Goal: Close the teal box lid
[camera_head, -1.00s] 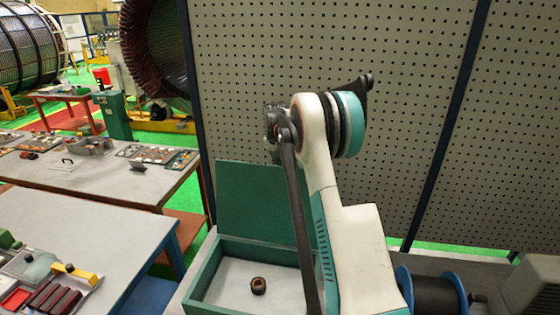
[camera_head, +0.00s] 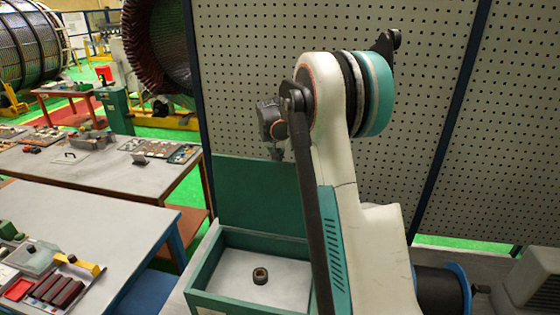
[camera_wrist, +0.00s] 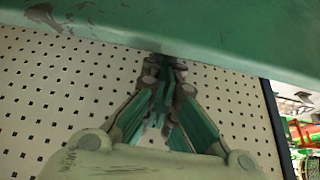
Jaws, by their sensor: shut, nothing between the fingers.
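The teal box (camera_head: 203,268) stands on the table in the head view, open. Its lid (camera_head: 258,195) stands up at the back of the box, and my arm hides its right part. A small dark ring-shaped part (camera_head: 260,275) lies on the box's pale floor. In the wrist view, my gripper (camera_wrist: 165,68) is shut and empty. Its fingertips are at the lower edge of a green surface (camera_wrist: 220,30), which looks like the lid. I cannot tell whether they touch it.
A grey perforated panel (camera_head: 280,60) stands behind the box. A dark-wound spool with blue flanges (camera_head: 440,293) is to the right of my arm. A grey worktable (camera_head: 90,225) with trays and parts is on the left, with a gap between.

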